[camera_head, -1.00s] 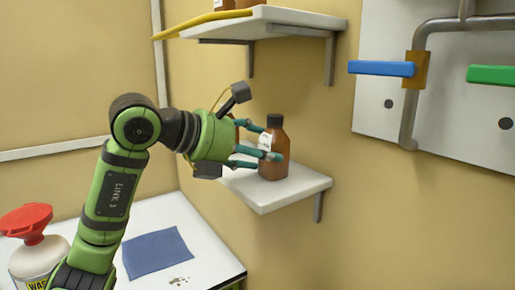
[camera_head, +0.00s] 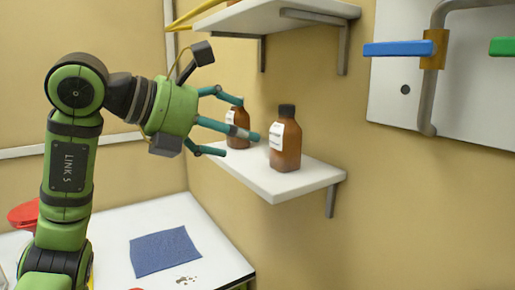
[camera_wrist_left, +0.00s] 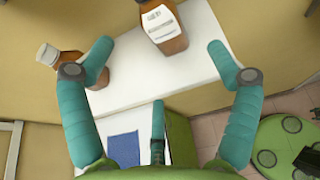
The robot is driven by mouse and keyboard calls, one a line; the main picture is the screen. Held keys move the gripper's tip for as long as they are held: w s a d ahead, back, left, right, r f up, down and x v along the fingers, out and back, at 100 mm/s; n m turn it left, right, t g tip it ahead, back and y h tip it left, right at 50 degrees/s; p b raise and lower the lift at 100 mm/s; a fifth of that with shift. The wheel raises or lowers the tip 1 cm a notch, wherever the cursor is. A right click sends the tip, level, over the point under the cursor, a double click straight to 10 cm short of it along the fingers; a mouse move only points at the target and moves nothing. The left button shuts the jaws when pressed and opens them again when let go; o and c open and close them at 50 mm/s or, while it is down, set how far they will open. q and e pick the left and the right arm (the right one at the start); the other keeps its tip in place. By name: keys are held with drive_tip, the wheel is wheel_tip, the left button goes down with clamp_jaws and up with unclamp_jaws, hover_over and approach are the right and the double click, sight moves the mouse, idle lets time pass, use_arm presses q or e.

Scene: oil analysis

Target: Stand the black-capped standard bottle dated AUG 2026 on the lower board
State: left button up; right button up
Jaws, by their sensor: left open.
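A brown bottle with a black cap (camera_head: 285,140) stands upright on the lower board (camera_head: 300,185), near its right end. Its white label faces left, and the date is too small to read. The bottle also shows at the top of the left wrist view (camera_wrist_left: 167,42). A second brown bottle (camera_head: 238,138) stands farther back on the board, partly behind my fingers; its cap is hidden in the head view. My left gripper (camera_head: 240,126) is open and empty, left of the black-capped bottle and apart from it. My right gripper is not in view.
The upper board (camera_head: 260,18) overhangs the lower one. Below left is a white table (camera_head: 115,245) with a blue cloth (camera_head: 165,252) and a red-topped container (camera_head: 24,214). A pipe with a blue handle (camera_head: 405,49) is on the right wall.

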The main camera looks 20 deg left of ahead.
use_arm(q)
drive_tip(key=shift+b+v, duration=0.4)
drive_tip(key=shift+v, duration=1.6)
